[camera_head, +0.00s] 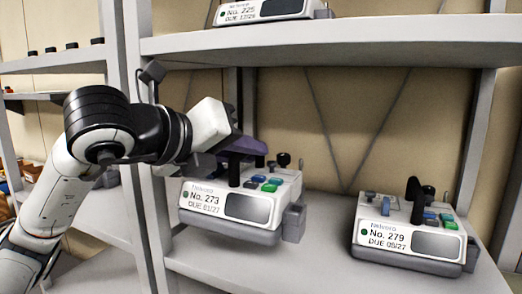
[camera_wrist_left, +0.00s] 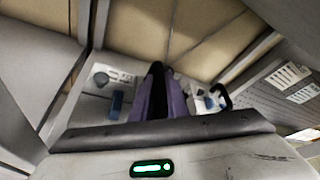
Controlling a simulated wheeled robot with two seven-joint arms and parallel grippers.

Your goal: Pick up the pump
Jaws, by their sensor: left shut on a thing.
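A white and grey infusion pump (camera_head: 210,199) labelled No. 273, DUE 01/27, is at the left of the middle shelf bay. It has a dark screen, coloured buttons and a black upright handle. My left gripper (camera_head: 241,148) reaches in from the left and is shut on the handle's top, its purple fingers around it. In the left wrist view the fingers (camera_wrist_left: 163,98) close on the black handle, with parts of the pump (camera_wrist_left: 113,82) on both sides. Whether its base touches the shelf is unclear. My right gripper is not in view.
Another pump (camera_head: 410,235), No. 279, DUE 05/27, stands to the right on the same shelf (camera_head: 318,265), with a clear gap between. A shelf (camera_head: 345,42) above carries a third pump (camera_head: 262,10), No. 225. A grey upright post (camera_head: 150,215) stands close left.

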